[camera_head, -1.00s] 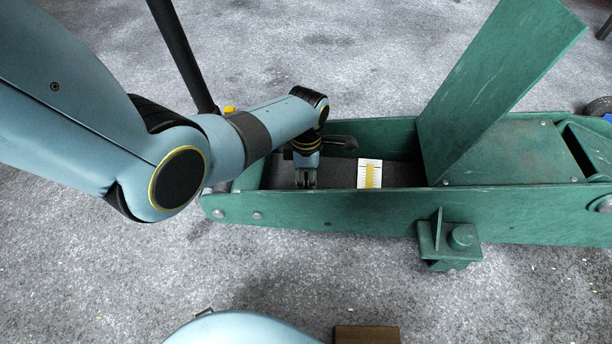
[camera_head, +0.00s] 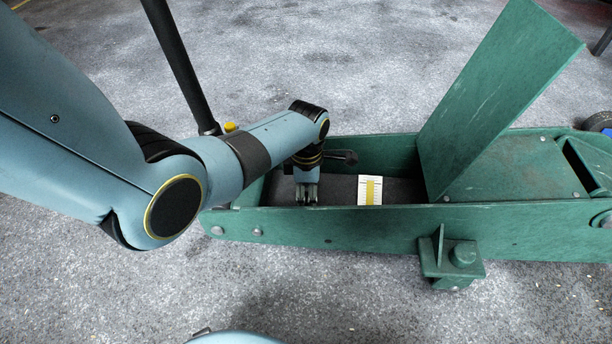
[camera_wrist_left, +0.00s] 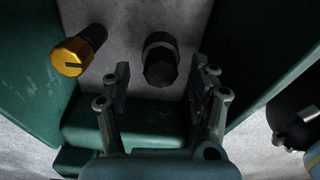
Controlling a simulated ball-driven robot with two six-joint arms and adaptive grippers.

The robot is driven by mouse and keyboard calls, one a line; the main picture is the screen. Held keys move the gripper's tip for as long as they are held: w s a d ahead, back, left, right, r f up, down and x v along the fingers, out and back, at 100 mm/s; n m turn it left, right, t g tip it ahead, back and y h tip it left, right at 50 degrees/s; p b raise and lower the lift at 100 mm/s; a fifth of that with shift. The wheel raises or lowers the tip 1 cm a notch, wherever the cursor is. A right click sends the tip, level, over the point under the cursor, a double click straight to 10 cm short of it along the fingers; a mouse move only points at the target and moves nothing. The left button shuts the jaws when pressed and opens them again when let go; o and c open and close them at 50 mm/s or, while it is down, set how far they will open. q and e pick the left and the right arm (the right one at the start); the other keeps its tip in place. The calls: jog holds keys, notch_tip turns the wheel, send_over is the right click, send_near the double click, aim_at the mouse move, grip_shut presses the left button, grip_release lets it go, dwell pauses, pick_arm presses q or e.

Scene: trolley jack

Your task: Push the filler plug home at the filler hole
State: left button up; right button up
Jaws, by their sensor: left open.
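A dark faceted plug (camera_wrist_left: 160,62), which looks like the filler plug, stands on a grey surface in the left wrist view. The filler hole cannot be told apart, and how deep the plug sits is unclear. My left gripper (camera_head: 307,195) points down inside the left end of the green jack frame (camera_head: 330,222) in the head view. In the left wrist view its two fingers (camera_wrist_left: 160,85) are apart, one on each side of the plug's line, with nothing visibly gripped. My right gripper is not in view.
Green frame walls (camera_wrist_left: 255,60) stand close on both sides. A white card with a yellow stripe (camera_head: 370,190) lies inside the frame. A tilted green plate (camera_head: 500,95) rises at right.

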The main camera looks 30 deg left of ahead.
aim_at(306, 197)
pick_arm(q)
notch_tip(306, 197, up, 11)
jog(key=shift+f, duration=0.15)
dwell(0.5)
